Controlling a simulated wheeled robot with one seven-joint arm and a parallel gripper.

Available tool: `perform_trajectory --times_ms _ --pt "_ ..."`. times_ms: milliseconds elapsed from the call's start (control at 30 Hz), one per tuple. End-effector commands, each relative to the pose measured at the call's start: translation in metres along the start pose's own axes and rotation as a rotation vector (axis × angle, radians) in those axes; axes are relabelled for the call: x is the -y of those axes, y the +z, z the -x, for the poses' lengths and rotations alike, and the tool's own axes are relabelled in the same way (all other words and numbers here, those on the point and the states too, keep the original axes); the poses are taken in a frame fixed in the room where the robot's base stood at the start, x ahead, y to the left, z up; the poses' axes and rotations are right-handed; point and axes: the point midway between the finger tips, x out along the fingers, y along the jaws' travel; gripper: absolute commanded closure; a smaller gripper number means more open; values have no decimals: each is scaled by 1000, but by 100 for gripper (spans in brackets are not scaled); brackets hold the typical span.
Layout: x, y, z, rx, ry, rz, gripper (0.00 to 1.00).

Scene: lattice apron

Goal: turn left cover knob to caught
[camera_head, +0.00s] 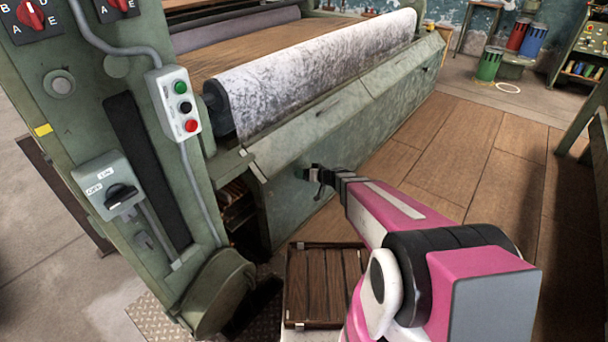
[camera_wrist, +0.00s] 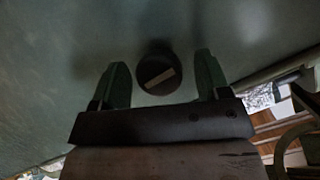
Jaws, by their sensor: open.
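The cover (camera_head: 350,122) is a long grey-green panel along the machine's front, below the patterned roll. In the wrist view, a round dark knob (camera_wrist: 155,76) with a pale bar across its face sits on the green cover surface (camera_wrist: 60,50). The bar slants, its right end a little higher. My gripper (camera_wrist: 161,62) is open, with one finger on each side of the knob and a visible gap at each. In the head view, my gripper (camera_head: 317,182) is at the cover's near left end and the knob cannot be told apart from it.
A control box (camera_head: 174,103) with green, black and red buttons and a rotary switch (camera_head: 120,197) are on the machine's left post. A wooden crate (camera_head: 325,285) is below my arm. The plank floor (camera_head: 450,150) right of the cover is clear.

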Motion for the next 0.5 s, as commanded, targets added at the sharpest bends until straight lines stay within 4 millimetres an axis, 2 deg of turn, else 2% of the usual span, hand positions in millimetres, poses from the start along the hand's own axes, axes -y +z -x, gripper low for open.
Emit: perform_trajectory --times_ms 300,333,467,500 --pt "0 0 -3 0 0 0 31" --pt "0 0 -3 0 0 0 34" --pt "0 0 -3 0 0 0 76" --pt "0 0 -3 0 0 0 80"
